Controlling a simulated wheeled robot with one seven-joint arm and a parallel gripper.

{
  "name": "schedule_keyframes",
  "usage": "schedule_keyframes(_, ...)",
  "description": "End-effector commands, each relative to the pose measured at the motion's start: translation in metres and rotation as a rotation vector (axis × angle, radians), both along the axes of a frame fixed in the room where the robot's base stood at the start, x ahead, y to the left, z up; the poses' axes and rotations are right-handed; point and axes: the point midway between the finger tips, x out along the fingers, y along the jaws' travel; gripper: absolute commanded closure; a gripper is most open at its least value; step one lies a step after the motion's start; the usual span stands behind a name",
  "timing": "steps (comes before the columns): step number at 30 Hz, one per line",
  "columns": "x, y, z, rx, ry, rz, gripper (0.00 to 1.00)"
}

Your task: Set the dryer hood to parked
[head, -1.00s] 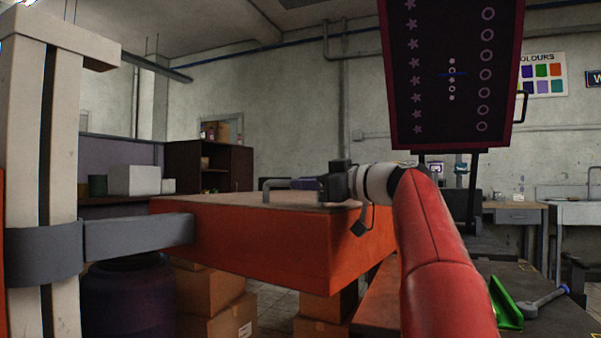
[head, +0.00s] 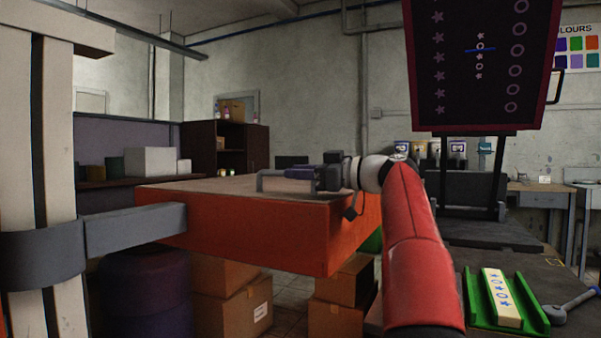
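The dryer hood (head: 255,235) looks like a large orange box with a flat top, level, joined by a grey arm (head: 135,228) to the pale column (head: 45,150) at the left. A grey bar handle (head: 262,184) rises at its top. My gripper (head: 300,178) is at the end of my red arm, low over the right part of the hood's top, pointing left at the handle. Its fingers overlap the handle in the picture. They are too small and dark to show whether they are closed on it.
A dark panel with stars and circles (head: 480,60) stands at upper right on a black press (head: 465,195). A green tray (head: 540,318) with a cream strip (head: 500,297) lies at lower right beside a grey tool (head: 572,305). Cardboard boxes (head: 225,305) and a dark barrel (head: 145,290) stand under the hood.

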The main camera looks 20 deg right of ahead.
Motion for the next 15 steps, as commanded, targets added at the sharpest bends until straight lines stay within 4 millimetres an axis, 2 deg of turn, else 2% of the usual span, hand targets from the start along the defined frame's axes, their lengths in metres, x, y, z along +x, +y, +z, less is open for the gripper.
schedule_keyframes(1, 0.0022, -0.0013, -0.0026, 0.002, 0.005, -0.002, 0.73)
schedule_keyframes(3, 0.0021, -0.0011, -0.0029, 0.001, 0.006, -0.001, 0.64)
schedule_keyframes(11, 0.0007, -0.0002, -0.0026, 0.000, 0.006, 0.002, 0.64)
schedule_keyframes(15, -0.0072, -0.0074, -0.0032, -0.001, 0.006, 0.001, 0.64)
